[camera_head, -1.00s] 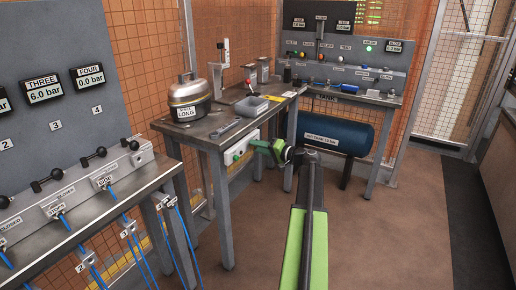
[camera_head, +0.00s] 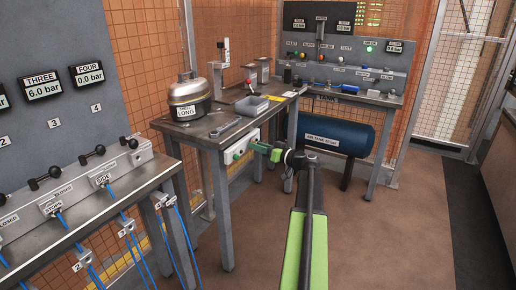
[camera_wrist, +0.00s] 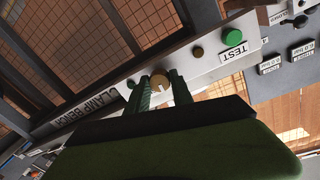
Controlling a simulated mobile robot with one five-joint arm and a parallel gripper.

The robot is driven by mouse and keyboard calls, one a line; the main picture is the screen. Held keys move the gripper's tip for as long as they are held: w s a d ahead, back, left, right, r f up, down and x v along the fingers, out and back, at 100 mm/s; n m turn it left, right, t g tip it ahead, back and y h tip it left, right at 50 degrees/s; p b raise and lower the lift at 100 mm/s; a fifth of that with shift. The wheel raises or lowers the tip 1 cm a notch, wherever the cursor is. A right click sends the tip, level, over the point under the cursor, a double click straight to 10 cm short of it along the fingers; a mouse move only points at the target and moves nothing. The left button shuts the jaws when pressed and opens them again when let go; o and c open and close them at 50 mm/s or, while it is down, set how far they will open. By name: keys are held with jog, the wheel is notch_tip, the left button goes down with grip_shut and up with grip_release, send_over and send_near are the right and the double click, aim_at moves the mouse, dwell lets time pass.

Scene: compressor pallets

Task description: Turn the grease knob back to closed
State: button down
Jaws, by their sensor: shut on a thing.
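The grease knob (camera_wrist: 160,82) is a small round tan knob with a pale pointer mark, on a white panel (camera_wrist: 205,58) in the wrist view. I cannot read a label for it; the gripper covers the panel below. My gripper (camera_wrist: 166,84) has its two green fingers on either side of the knob and is shut on it. In the head view my gripper (camera_head: 256,147) reaches the white box on the front of the clamp bench (camera_head: 214,140). The knob is hidden there by the fingers.
A blue tank (camera_head: 335,137) is behind my arm. Floor at right is clear.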

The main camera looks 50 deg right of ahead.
jog(key=shift+n, duration=0.5)
jog(key=c, duration=1.1)
grip_release()
jog(key=shift+s, duration=0.15)
jog(key=s, duration=0.5)
jog(key=s+d, duration=0.1)
jog(key=s, duration=0.5)
jog(key=s+d, duration=0.1)
jog(key=s, duration=0.5)
jog(key=shift+d, duration=0.25)
